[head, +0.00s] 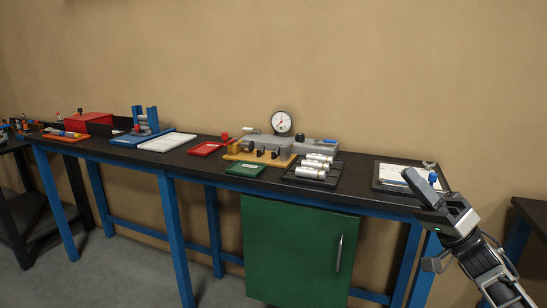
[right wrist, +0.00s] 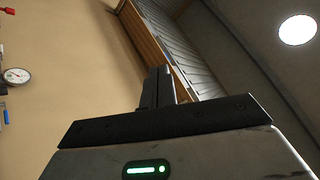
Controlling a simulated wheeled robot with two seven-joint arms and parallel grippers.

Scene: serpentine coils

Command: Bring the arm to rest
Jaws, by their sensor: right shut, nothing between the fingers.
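My right gripper (head: 426,188) is raised at the right of the head view, in front of the right end of the workbench (head: 350,187). Its fingers are together with nothing between them. In the right wrist view the shut fingers (right wrist: 158,87) point up toward the wall and ceiling, clear of any object. My left gripper is in neither view.
The bench holds a tray of metal cylinders (head: 315,172), a dial gauge (head: 282,123), a green tray (head: 245,170), a red tray (head: 206,148) and a clipboard (head: 393,175) close behind my right gripper. A green cabinet (head: 290,245) is below. Another table (head: 530,210) stands at right.

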